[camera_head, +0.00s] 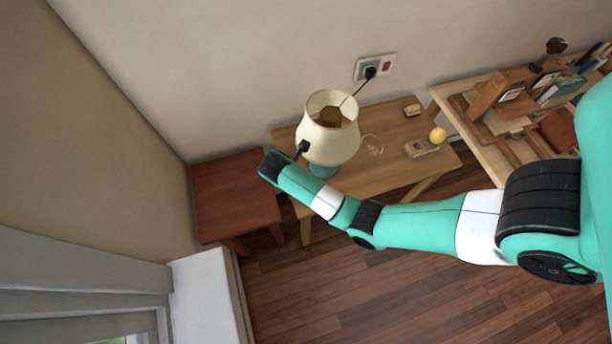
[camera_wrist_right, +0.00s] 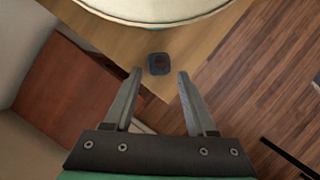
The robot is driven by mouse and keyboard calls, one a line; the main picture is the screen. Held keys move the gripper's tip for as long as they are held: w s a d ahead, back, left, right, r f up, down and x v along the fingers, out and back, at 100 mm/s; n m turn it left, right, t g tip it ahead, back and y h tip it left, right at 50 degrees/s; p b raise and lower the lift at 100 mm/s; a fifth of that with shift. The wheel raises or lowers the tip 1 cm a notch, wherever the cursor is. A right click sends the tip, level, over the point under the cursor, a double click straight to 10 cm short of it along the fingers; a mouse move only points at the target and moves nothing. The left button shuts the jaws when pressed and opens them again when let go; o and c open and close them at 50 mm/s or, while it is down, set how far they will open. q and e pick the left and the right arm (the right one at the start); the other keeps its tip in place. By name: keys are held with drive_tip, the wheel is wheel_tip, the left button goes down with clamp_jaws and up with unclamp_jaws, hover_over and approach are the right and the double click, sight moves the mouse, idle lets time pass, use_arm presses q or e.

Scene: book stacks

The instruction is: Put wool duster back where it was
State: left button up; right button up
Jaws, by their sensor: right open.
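I cannot make out the wool duster for sure in either view. A dark brown, tuft-like thing (camera_head: 555,46) stands above the shelf at the right, too small to name. My right arm reaches in from the right in the head view, its end in front of the lamp. My right gripper (camera_wrist_right: 160,72) is open and empty in the right wrist view. A small dark square object (camera_wrist_right: 158,64) lies on the wooden table beyond and between its fingertips. My left gripper is not in view.
A cream-shaded lamp (camera_head: 328,142) stands on the light wooden table (camera_head: 390,128). A yellow ball (camera_head: 438,135) is at its right. A red-brown stool (camera_head: 233,190) stands at the left. A cluttered wooden shelf unit (camera_head: 458,92) is at the right. The front floor (camera_head: 330,290) is clear.

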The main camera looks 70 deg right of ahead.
drive_tip(key=p+v, duration=0.1)
drive_tip(key=v, duration=0.4)
drive_tip(key=shift+a+r, duration=0.1)
drive_tip(key=shift+r, duration=0.25)
